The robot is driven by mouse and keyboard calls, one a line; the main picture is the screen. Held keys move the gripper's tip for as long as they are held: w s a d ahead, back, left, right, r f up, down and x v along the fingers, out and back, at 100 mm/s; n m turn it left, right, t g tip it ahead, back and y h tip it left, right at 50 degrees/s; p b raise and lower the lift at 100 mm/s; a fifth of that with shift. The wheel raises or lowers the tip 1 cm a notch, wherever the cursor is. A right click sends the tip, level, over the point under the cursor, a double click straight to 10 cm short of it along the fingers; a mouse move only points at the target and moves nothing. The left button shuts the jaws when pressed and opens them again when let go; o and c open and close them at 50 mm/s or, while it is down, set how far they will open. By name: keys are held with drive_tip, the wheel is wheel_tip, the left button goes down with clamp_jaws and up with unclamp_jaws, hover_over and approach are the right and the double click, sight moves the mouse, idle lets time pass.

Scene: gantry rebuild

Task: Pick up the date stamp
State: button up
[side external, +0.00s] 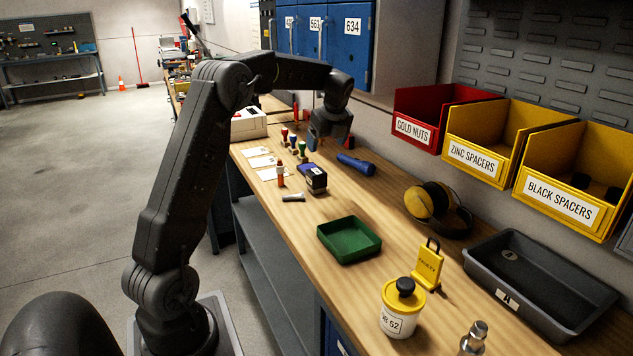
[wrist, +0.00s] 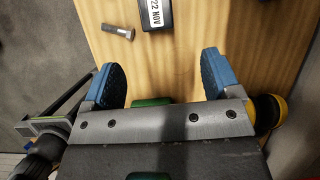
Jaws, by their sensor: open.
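My gripper (side external: 329,145) is above the bench in the side view, higher in the picture than the stamp. In the wrist view my gripper (wrist: 159,75) has its two blue-padded fingers spread apart with nothing between them. The stamp lies beyond the fingertips, apart from them.
A metal bolt (side external: 293,198) lies left of the stamp. A blue flashlight (side external: 356,163), hand stamps (side external: 302,149) and white cards (side external: 262,162) are nearby. A green tray (side external: 349,240) and ear muffs (side external: 438,207) sit nearer the camera. Bins (side external: 424,118) line the wall.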

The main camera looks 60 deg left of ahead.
sight(317, 171)
drive_tip(key=shift+m, duration=0.3)
drive_tip(key=x, duration=0.4)
drive_tip(key=a+x, duration=0.1)
drive_tip(key=x, duration=0.4)
drive_tip(key=shift+a+f, duration=0.1)
drive_tip(key=shift+s+x, duration=0.15)
drive_tip(key=shift+x, duration=1.2)
drive_tip(key=shift+s+x, duration=0.1)
drive_tip(key=shift+x, duration=1.25)
drive_tip(key=shift+f, duration=0.1)
drive_tip(key=c, duration=1.1)
drive_tip(key=shift+o, duration=0.2)
